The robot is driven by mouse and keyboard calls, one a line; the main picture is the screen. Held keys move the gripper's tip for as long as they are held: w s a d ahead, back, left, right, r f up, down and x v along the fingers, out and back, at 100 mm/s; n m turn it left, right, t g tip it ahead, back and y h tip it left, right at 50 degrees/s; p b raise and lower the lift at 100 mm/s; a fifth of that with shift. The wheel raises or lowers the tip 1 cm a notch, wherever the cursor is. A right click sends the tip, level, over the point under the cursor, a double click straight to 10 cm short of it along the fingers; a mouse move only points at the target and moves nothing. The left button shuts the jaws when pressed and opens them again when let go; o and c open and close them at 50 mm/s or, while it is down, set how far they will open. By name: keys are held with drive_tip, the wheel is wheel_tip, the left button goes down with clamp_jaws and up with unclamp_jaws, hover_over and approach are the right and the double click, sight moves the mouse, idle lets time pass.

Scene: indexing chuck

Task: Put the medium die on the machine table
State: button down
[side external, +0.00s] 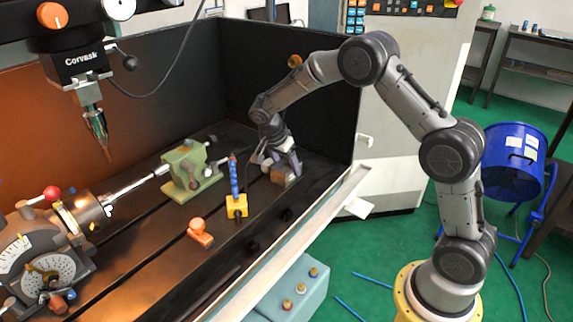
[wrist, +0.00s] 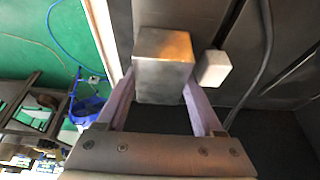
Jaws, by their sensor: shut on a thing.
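A grey metal block (side external: 283,177), which I take to be the medium die, is between the fingers of my gripper (side external: 283,166) near the right end of the machine table (side external: 237,262). In the wrist view the block (wrist: 163,64) shows as a square-faced die with a warm sheen on top. My gripper (wrist: 158,88) is shut on it, with one pale purple finger on each side. I cannot tell whether the block touches the table or is just above it. A smaller pale block (wrist: 212,68) stands close beside it, to the right in the wrist view.
A green vise (side external: 190,168), a yellow base with a blue handle (side external: 235,190) and an orange-knobbed part (side external: 200,232) stand left of my gripper. The chuck unit (side external: 60,235) is at far left. Dark enclosure walls (side external: 300,80) rise behind. The table front is partly clear.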

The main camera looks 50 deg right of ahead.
drive_tip(key=shift+c, duration=1.5)
unclamp_jaws()
drive_tip(key=s+a+r+n+t+y, duration=0.1)
drive_tip(key=s+a+r+n, duration=0.15)
drive_tip(key=r, duration=0.55)
drive_tip(key=s+a+r+n, duration=0.1)
drive_tip(key=s+a+r, duration=0.3)
drive_tip(key=r, duration=0.5)
drive_tip(key=s+a+n+t+y, duration=0.1)
drive_tip(key=s+a+n+t, duration=0.1)
drive_tip(key=s+n, duration=0.5)
drive_tip(key=s+a+n+t+y, duration=0.2)
drive_tip(key=s+a+n, duration=0.2)
drive_tip(key=s, duration=1.3)
drive_tip(key=n, duration=0.3)
drive_tip(key=shift+s+r+t, duration=0.15)
drive_tip(key=shift+s+t, duration=0.1)
drive_tip(key=shift+t, duration=0.05)
drive_tip(key=shift+n, duration=0.25)
